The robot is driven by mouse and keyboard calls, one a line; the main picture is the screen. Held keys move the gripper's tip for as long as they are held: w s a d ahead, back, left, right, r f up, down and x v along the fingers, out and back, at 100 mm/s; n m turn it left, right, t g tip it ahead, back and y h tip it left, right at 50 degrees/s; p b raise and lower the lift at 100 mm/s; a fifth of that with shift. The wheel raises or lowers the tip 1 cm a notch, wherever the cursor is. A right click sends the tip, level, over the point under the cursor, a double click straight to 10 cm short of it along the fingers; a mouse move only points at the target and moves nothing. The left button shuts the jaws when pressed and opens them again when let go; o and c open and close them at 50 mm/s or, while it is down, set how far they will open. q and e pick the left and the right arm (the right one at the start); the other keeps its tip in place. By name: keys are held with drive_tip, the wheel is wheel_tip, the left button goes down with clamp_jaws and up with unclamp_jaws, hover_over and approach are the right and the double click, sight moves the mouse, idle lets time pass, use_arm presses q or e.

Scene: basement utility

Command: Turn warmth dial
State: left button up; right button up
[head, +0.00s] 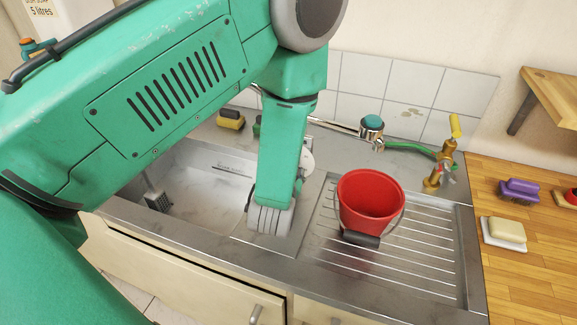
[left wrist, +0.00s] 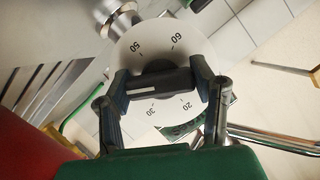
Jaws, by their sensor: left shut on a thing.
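The warmth dial (left wrist: 148,48) is a white disc marked 20, 30, 50 and 60, with a dark bar-shaped knob (left wrist: 150,88) bearing a white line across its middle. In the left wrist view my left gripper (left wrist: 161,80) has its two fingers on the ends of this knob, shut on it. In the head view the green left arm comes in from the upper left and reaches down over the sink. There only a white edge of the dial (head: 308,161) shows beside the arm; the knob and fingertips are hidden. My right gripper is in neither view.
A red bucket (head: 366,203) stands on the ribbed drainer right of the arm. A chrome mixer tap (head: 370,127) and a brass tap (head: 440,168) with a green hose are behind. The sink basin (head: 195,190) is left. Brushes and soap lie on the wooden worktop (head: 520,270).

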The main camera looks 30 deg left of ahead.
use_arm(q)
drive_tip(key=shift+s+d+f, duration=0.15)
drive_tip(key=shift+f, duration=0.05)
drive_tip(key=o, duration=1)
drive_tip(key=shift+o, duration=0.8)
drive_tip(key=shift+r, duration=0.1)
drive_tip(key=shift+s+d+r, duration=0.1)
drive_tip(key=v, duration=1.1)
drive_tip(key=shift+s, duration=0.15)
drive_tip(key=shift+d, duration=0.1)
